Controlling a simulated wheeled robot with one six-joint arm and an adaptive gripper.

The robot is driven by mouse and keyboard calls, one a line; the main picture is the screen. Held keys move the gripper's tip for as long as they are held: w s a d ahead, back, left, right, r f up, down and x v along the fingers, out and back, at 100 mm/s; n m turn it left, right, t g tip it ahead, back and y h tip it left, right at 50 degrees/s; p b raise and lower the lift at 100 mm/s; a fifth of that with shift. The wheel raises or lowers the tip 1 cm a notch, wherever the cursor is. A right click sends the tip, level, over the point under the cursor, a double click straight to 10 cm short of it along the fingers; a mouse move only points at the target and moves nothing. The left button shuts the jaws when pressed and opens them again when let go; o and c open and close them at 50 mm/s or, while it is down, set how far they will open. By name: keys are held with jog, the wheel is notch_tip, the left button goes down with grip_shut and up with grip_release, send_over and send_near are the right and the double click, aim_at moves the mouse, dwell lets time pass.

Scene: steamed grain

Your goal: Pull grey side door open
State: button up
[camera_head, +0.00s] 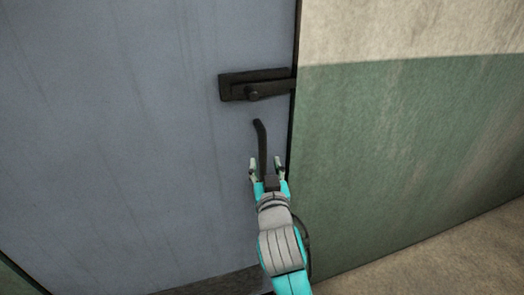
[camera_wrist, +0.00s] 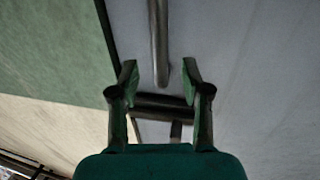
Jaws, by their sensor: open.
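The grey side door (camera_head: 130,120) fills the left of the head view and looks shut against its frame. A dark upright bar handle (camera_head: 259,135) stands on it near the right edge. My gripper (camera_head: 266,164) is open at the handle's lower part, with one finger on each side of the bar in the picture. In the wrist view the handle (camera_wrist: 159,40) ends between the open fingertips of my gripper (camera_wrist: 160,72). Neither finger visibly touches it, and I cannot tell how deep it sits between them. The handle's lower end is hidden in the head view.
A dark latch (camera_head: 236,87) lies across the door edge above the handle; it also shows in the wrist view (camera_wrist: 160,104). A green and cream wall (camera_head: 400,160) adjoins the door on the right. Bare floor (camera_head: 440,262) shows at lower right.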

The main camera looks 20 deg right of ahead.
aim_at(263, 153)
jog(key=w, duration=0.3)
jog(key=w+d, duration=0.1)
jog(key=w, duration=0.2)
jog(key=shift+w+d, duration=0.15)
jog(key=shift+w, duration=0.15)
grip_shut()
